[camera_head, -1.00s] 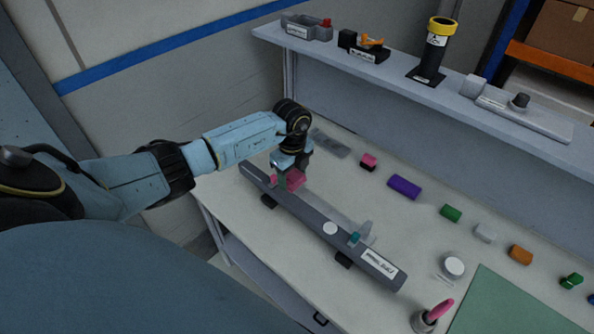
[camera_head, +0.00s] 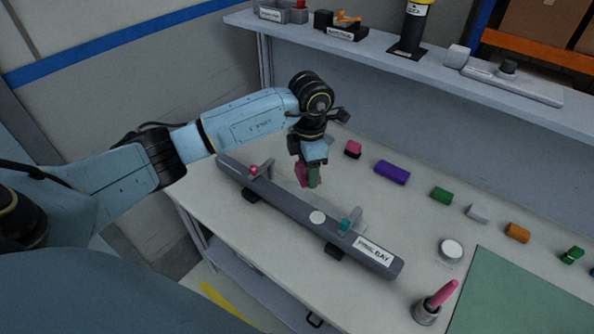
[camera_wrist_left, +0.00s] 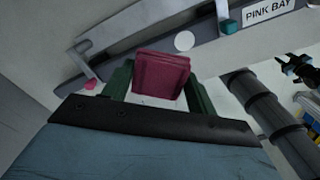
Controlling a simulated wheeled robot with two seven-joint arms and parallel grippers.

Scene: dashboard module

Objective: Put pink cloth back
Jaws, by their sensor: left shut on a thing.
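The pink cloth (camera_wrist_left: 160,75) is a folded dark-pink block between the green fingers of my left gripper (camera_wrist_left: 158,88) in the left wrist view. In the head view my left gripper (camera_head: 309,178) is shut on the cloth (camera_head: 301,173), behind the grey bar and apart from it. The grey bar (camera_head: 290,212) carries a label (camera_head: 373,251) that reads as pink bay in the left wrist view (camera_wrist_left: 270,12). It has a pink knob (camera_head: 254,170) at its left end, a white disc (camera_head: 317,218) and a teal piece (camera_head: 345,225). My right gripper is not in view.
A pink-and-black block (camera_head: 353,149), a purple roll (camera_head: 392,172) and a green block (camera_head: 442,196) lie along the back. A white round container (camera_head: 451,249), a cup with a pink-handled tool (camera_head: 426,312) and a green mat (camera_head: 520,305) are at right. A shelf (camera_head: 400,72) overhangs the back.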

